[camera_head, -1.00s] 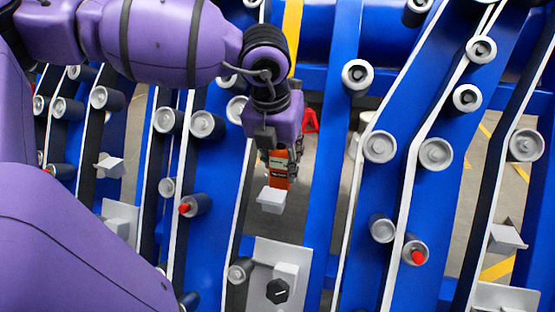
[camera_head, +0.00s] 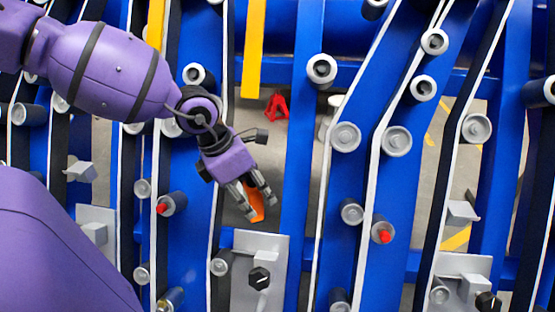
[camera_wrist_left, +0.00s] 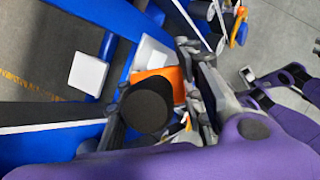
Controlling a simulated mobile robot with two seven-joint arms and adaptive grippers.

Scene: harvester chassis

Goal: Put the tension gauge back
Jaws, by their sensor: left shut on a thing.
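The orange tension gauge (camera_head: 257,203) is between the fingers of my left gripper (camera_head: 260,206), which is shut on it. In the head view only a small orange part shows below and between the fingers; the rest is hidden. The gripper points down and right, above a grey plate with a black knob. In the left wrist view, an orange part of the gauge (camera_wrist_left: 158,72) lies across between the fingers, partly behind a black round part. Whether the gauge touches any holder cannot be told. My right gripper does not show.
A grey plate (camera_head: 245,245) with a black knob (camera_head: 260,278) is below the gripper. Blue upright beams with belts and rollers stand left and right. Similar grey brackets (camera_head: 463,212) sit on both sides. A red stand (camera_head: 276,106) is on the floor behind.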

